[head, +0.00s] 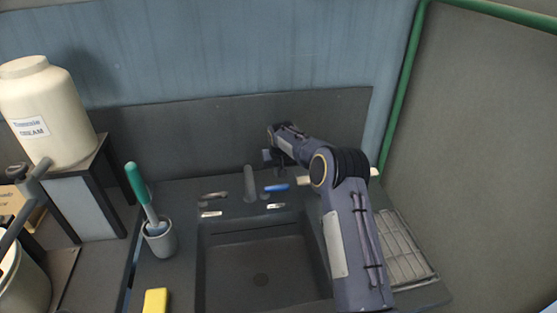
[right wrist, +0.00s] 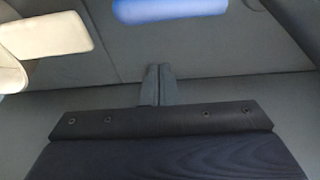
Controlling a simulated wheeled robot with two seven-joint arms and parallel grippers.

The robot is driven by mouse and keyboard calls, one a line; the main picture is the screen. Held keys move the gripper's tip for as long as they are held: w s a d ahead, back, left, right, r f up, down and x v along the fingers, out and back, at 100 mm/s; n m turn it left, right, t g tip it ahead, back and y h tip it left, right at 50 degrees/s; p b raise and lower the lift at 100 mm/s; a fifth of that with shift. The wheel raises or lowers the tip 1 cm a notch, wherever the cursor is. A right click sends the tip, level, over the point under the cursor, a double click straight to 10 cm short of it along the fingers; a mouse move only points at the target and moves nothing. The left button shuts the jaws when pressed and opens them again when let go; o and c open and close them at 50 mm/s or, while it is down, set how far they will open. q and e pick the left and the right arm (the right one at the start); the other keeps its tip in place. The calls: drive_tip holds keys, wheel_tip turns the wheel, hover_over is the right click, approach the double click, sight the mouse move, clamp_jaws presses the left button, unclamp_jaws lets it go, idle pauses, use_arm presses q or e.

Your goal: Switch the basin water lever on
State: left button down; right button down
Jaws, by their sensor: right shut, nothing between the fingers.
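The basin (head: 212,262) is a dark sink set in the counter. Its grey spout (head: 249,182) stands at the back edge. A blue-handled lever (head: 277,188) is just right of the spout, and another lever (head: 213,195) with a dark handle is to its left. My right gripper (head: 269,157) is behind the blue lever, near the back wall, shut and empty. In the right wrist view its fingertips (right wrist: 158,85) are together, and the blue lever (right wrist: 170,10) is at the top edge, apart from them. My left gripper is not in view.
A cup (head: 160,242) with a green-handled brush (head: 137,185) stands left of the basin, near a yellow sponge (head: 155,301). A wire rack (head: 402,250) is at the right. A large cream jar (head: 45,115) stands at the left. A pale block (right wrist: 45,35) shows in the wrist view.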

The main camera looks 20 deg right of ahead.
sight(274, 191)
drive_tip(key=s, duration=0.2)
drive_tip(key=shift+s+a+f+p, duration=0.1)
drive_tip(key=shift+s+a+p, duration=0.2)
drive_tip(key=shift+s+a, duration=0.05)
drive_tip(key=shift+s+a+f, duration=0.15)
drive_tip(key=shift+s+f, duration=0.05)
drive_tip(key=shift+s, duration=0.4)
drive_tip(key=shift+s+m+b, duration=0.15)
drive_tip(key=shift+m+b, duration=0.15)
